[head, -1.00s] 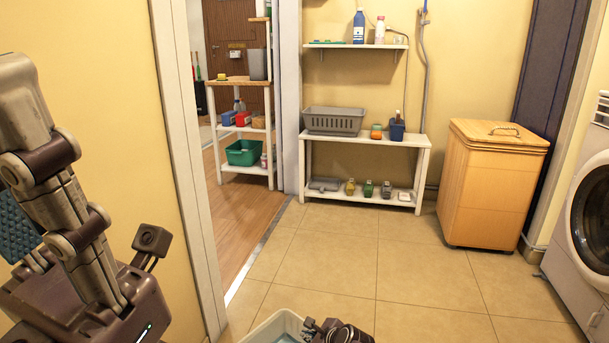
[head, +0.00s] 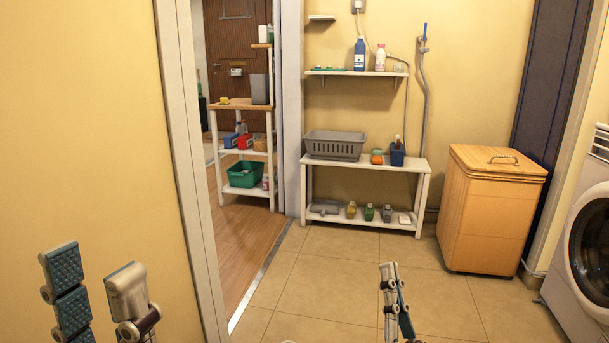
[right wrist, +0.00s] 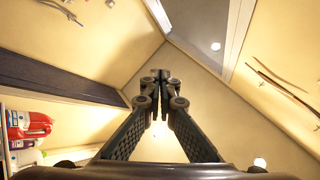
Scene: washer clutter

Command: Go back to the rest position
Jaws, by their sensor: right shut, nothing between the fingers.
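My left gripper (head: 94,265) stands upright at the lower left of the head view, in front of the yellow wall. Its two fingers, one with blue-grey pads, are apart with nothing between them. My right gripper (head: 388,268) points upward at the bottom of the head view, right of the middle, with its fingers together. In the right wrist view the right gripper's fingertips (right wrist: 160,74) meet, with nothing between them, against the ceiling.
A white washer (head: 585,235) stands at the right edge, beside a wooden hamper (head: 490,215). A low white bench (head: 365,167) carries a grey basket (head: 335,145). A doorway with a shelf unit (head: 240,107) is at left. The tiled floor (head: 340,265) between is clear.

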